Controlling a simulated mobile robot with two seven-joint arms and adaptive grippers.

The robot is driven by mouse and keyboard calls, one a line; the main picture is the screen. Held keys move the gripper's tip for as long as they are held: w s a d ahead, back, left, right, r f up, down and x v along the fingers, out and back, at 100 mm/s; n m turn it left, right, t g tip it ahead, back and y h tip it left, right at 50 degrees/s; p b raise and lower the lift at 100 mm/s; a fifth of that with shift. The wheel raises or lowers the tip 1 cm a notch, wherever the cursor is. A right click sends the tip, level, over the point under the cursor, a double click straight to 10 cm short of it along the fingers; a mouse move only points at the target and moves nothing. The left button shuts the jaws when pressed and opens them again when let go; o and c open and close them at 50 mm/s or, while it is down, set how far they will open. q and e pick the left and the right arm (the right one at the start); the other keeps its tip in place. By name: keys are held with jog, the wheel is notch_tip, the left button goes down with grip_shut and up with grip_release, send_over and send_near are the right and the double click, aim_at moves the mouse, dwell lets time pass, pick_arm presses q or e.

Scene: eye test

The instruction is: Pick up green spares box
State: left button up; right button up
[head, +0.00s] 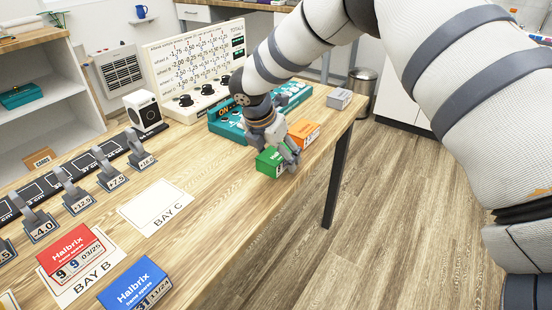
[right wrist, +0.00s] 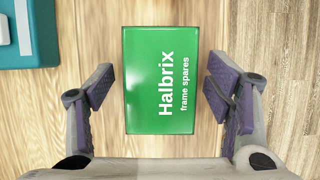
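The green spares box (head: 268,162) lies on the wooden table near its right edge. In the right wrist view its green top (right wrist: 155,85) reads "Halbrix frame spares". My right gripper (head: 281,152) is over the box in the head view and hides part of it. In the right wrist view its two fingers stand on either side of the box, open, with a visible gap on each side. I cannot tell how far the fingertips are above the tabletop. My left gripper is not in view.
An orange box (head: 304,134) and a grey box (head: 339,98) stand behind the green box. A teal device (head: 228,124) is close on its left. A red box (head: 70,250) and a blue box (head: 134,285) are nearer. A white BAY C card (head: 150,200) is bare.

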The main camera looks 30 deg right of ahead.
jog(key=c, duration=1.1)
jog(key=shift+r, duration=0.1)
jog(key=shift+c, duration=0.2)
